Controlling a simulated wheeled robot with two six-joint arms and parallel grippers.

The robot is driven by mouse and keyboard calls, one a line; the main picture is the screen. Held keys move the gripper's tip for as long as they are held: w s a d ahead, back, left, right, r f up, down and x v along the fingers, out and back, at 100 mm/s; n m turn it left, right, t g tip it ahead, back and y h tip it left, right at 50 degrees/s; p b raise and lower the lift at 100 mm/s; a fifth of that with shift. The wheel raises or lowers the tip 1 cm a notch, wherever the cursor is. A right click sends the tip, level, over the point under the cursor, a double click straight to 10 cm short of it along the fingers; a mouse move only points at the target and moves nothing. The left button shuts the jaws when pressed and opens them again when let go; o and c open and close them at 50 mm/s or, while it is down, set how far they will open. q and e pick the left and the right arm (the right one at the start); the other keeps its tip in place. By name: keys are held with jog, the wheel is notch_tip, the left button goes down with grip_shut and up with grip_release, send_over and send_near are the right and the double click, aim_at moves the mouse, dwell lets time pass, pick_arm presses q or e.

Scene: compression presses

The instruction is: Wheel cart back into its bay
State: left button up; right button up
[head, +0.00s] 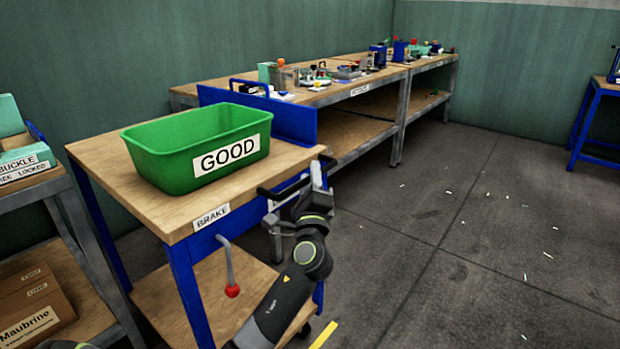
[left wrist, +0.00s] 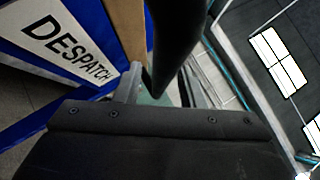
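The cart (head: 112,150) has a wooden top, blue legs and a lower shelf, and carries a green bin (head: 165,168) labelled GOOD. A BRAKE label (head: 211,217) is on its near edge, above a grey lever with a red knob (head: 232,290). A black handle (head: 327,159) sticks out at its right end; it also appears as a dark bar in the left wrist view (left wrist: 176,35). My left gripper (head: 296,190) is at this handle, its fingers apart; firm contact is unclear. A DESPATCH label (left wrist: 70,47) shows beside it. My right gripper is not in view.
Wooden benches (head: 345,92) with several fixtures line the back wall. A shelf unit (head: 60,185) with a Maubrine carton (head: 35,310) stands close left. A yellow floor strip (head: 323,335) lies below the cart. Open grey floor (head: 470,240) with small scraps lies right; a blue-legged table (head: 596,120) stands beyond.

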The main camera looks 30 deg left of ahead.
pick_arm(q)
grip_shut()
